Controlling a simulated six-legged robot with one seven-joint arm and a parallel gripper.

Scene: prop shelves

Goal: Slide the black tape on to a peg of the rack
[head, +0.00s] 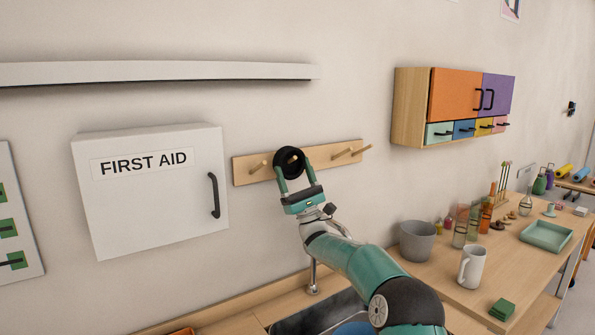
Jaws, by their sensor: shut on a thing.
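The black tape (290,155) is a dark roll held up in front of the wooden peg rack (314,158) on the wall. My gripper (294,178) is shut on the tape, with green fingers on its lower left and right sides. Wooden pegs show to the left of the tape (259,166) and to the right of it (350,151). The tape and my gripper hide part of the rack's middle. I cannot tell whether the tape is around a peg or only in front of one.
A white first aid cabinet (150,215) hangs left of the rack, below a long shelf (150,73). A coloured wall cupboard (410,110) hangs to the right. The counter below holds a grey pot (417,241), a white mug (471,267) and a green tray (546,236).

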